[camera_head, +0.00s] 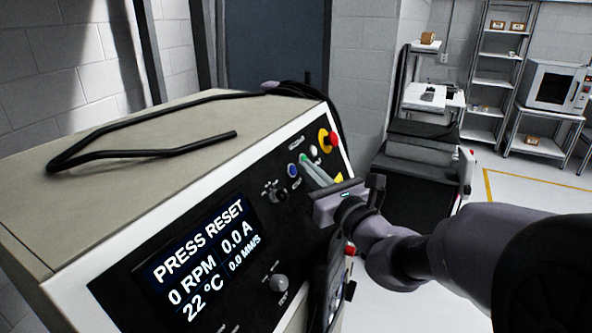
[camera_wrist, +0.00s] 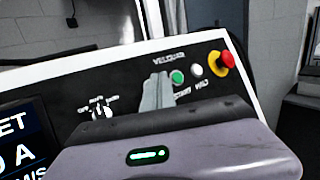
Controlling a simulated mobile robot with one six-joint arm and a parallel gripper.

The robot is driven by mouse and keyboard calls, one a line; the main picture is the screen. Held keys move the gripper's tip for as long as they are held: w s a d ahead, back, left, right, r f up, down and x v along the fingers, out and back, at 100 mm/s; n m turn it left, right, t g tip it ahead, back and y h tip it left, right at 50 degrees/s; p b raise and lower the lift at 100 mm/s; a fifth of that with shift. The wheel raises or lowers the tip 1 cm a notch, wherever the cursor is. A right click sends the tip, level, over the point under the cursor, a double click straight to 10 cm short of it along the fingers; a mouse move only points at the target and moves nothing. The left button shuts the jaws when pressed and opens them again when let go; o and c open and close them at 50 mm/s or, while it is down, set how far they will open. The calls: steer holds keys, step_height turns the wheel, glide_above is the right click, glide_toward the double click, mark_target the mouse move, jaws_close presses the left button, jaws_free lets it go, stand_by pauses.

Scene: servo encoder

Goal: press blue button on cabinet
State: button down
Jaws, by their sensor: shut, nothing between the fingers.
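The cabinet (camera_head: 215,125) stands in front of me with a sloped black control panel. The blue button (camera_head: 293,170) is on the panel's upper right, just left of my fingertips in the head view. My gripper (camera_head: 305,161) is shut and empty, its pale fingers pointing at the panel by the green button (camera_wrist: 177,77). In the wrist view the fingers (camera_wrist: 158,80) stand left of the green button and the blue button is hidden, seemingly behind them. I cannot tell whether the tips touch the panel.
A white button (camera_wrist: 196,70) and a red emergency knob on a yellow base (camera_wrist: 222,62) lie right of the green one. A display (camera_head: 203,258) reads PRESS RESET. A black cable (camera_head: 150,125) lies on the cabinet top. Shelves (camera_head: 497,85) stand far right.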

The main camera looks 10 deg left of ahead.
steer(key=shift+w+a+f, duration=0.15)
steer(key=shift+a+f, duration=0.05)
steer(key=shift+a, duration=0.2)
stand_by(0.4)
steer(key=shift+s+d+r, duration=0.2)
steer(key=shift+d, duration=0.25)
steer(key=s+d+r+p, duration=0.1)
steer(key=d+r, duration=0.1)
steer(key=d, duration=0.3)
steer(key=shift+s+r+p, duration=0.3)
steer(key=shift+s, duration=0.1)
